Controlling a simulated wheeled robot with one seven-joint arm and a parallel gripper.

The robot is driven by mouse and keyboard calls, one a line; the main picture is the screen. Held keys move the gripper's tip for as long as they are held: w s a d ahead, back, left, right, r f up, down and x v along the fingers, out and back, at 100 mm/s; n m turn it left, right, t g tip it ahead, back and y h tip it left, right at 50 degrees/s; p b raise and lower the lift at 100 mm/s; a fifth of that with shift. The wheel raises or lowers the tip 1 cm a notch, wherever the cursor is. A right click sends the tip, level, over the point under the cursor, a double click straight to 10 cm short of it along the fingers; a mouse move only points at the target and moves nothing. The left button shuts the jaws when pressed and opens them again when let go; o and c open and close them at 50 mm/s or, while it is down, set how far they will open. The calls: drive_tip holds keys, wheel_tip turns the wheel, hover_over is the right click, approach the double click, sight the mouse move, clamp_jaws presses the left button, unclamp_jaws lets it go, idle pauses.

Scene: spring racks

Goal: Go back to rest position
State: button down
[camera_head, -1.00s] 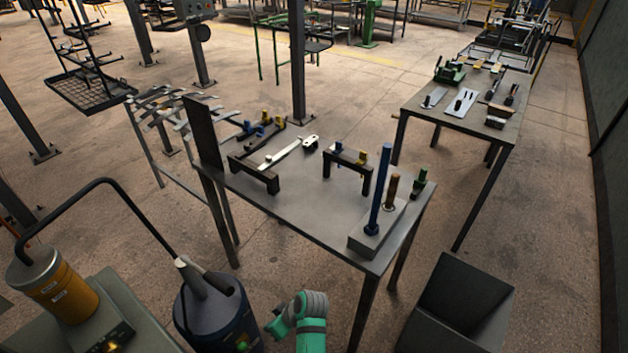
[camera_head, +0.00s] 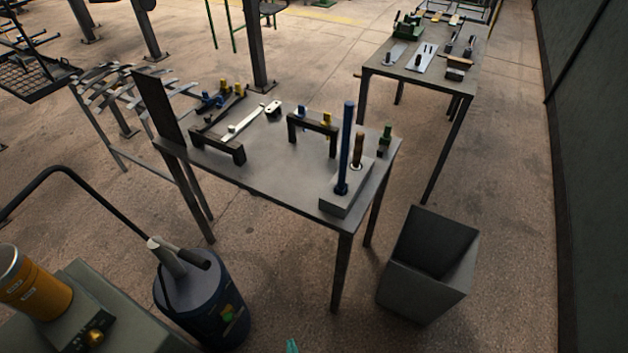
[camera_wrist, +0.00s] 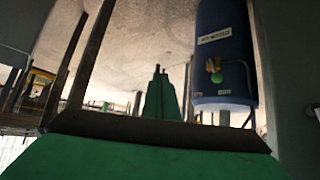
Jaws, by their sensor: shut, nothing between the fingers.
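My gripper (camera_wrist: 158,72) shows in the wrist view as dark green fingers close together in the middle of the picture, with nothing between them. A wide green part of my arm fills the bottom of that view. In the head view only a small teal tip of my arm shows at the bottom edge, and the gripper itself cannot be made out. The blue drum (camera_head: 205,300) stands left of that tip, and it also shows in the wrist view (camera_wrist: 224,55) to the right of the fingers.
A grey work table (camera_head: 265,175) holds brackets, a metal bar and a block (camera_head: 345,195) with upright pins. A grey open bin (camera_head: 425,270) stands at its right. A second table (camera_head: 420,80) stands behind. A yellow canister (camera_head: 35,285) is at lower left.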

drive_tip(key=s+d+r+m+t+h, duration=0.1)
drive_tip(key=s+r, duration=0.3)
drive_tip(key=r, duration=0.4)
drive_tip(key=s+d+r+m+t, duration=0.1)
drive_tip(key=s+d+r+t, duration=0.2)
drive_tip(key=s+r, duration=0.2)
drive_tip(key=s+d+r+m+t+h, duration=0.1)
drive_tip(key=s+r, duration=0.3)
drive_tip(key=r, duration=0.7)
drive_tip(key=shift+s+d+m+t+h, duration=0.3)
drive_tip(key=shift+s+d+t, duration=0.05)
drive_tip(key=shift+d+t, duration=0.4)
